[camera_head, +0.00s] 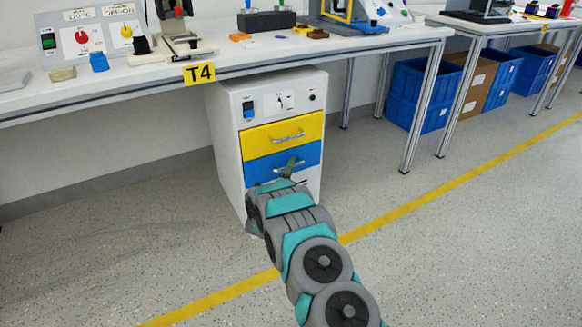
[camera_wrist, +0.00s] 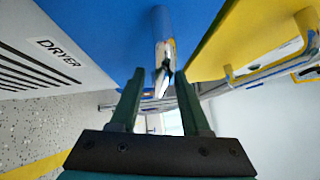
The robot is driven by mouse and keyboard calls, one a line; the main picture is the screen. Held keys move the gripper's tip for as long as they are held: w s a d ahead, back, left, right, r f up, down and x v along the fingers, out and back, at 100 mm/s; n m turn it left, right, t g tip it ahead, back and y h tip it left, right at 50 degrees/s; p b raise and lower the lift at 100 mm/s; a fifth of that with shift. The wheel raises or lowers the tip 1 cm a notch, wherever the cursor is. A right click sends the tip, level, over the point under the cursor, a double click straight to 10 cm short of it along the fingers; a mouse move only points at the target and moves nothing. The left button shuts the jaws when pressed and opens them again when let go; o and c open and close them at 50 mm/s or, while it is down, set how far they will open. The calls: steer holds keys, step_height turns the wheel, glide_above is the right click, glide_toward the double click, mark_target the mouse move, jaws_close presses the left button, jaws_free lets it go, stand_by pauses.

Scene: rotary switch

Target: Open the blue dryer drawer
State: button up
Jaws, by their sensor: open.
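The blue drawer (camera_head: 310,156) is the lower drawer of a white dryer cabinet (camera_head: 228,140) under the table. Its front looks flush with the yellow drawer above, so it appears shut. My gripper (camera_head: 290,166) is at the blue front, and my arm covers part of the drawer. In the wrist view the blue front (camera_wrist: 100,25) fills the upper middle. The metal handle (camera_wrist: 163,38) of the blue drawer runs toward the gap between the two fingers of my gripper (camera_wrist: 160,92). The fingers are apart, one on each side of the handle line. Contact is not visible.
The yellow drawer (camera_head: 262,138) with its metal handle (camera_head: 288,137) sits directly above. A table (camera_head: 120,85) marked T4 overhangs the cabinet, with a table leg (camera_head: 422,110) to the right. Blue crates (camera_head: 412,88) stand farther right. The floor before the cabinet is clear.

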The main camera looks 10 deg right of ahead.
jaws_close()
stand_by(1.4)
